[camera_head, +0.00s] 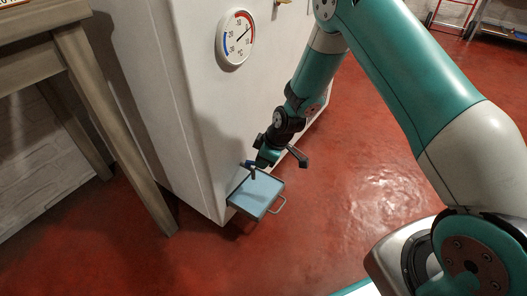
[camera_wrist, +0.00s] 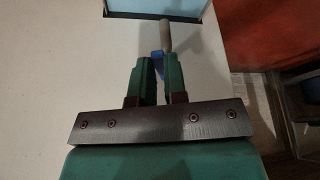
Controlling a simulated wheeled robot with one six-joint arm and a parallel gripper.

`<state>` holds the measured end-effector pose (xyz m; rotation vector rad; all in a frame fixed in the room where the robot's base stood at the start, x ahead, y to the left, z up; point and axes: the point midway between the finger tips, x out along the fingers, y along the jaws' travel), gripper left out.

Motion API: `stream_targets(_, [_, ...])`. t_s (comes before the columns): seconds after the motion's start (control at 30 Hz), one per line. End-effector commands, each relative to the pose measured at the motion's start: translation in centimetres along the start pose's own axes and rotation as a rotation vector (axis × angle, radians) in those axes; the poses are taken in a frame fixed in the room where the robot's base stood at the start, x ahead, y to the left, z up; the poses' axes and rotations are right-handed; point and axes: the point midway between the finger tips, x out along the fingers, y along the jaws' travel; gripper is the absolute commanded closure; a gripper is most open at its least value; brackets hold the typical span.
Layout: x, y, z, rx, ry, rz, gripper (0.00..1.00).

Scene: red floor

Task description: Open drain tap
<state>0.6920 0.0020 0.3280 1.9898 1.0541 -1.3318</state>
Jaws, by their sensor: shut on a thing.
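The drain tap (camera_head: 248,164) is small, with a blue part and a short grey stem, low on the front of the white cabinet (camera_head: 205,125). In the wrist view the blue part of the tap (camera_wrist: 157,62) sits between my two fingers, and the grey stem rises beyond the fingertips. My gripper (camera_head: 258,164) is shut on the tap; it also shows in the wrist view (camera_wrist: 158,66). A light blue tray (camera_head: 262,198) with a wire handle sticks out from the cabinet just below the tap. My gripper partly hides the tap's mount.
A round dial thermometer (camera_head: 237,39) is on the cabinet front above. A wooden table (camera_head: 105,100) stands at the left, close to the cabinet. A red-framed rack (camera_head: 450,18) is at the far top right. The red floor (camera_head: 330,220) is clear in front.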

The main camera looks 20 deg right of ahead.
Motion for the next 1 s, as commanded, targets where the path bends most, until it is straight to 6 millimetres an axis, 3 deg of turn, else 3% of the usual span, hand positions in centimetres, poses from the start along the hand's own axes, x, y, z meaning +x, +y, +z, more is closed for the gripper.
stream_targets(0.4, [-0.14,-0.78,-0.22,0.197,0.002,0.088,1.00])
stream_targets(0.97, [0.00,-0.80,-0.26,0.230,0.005,0.104,1.00])
stream_targets(1.0, [0.00,-0.81,-0.26,0.230,0.005,0.104,0.81])
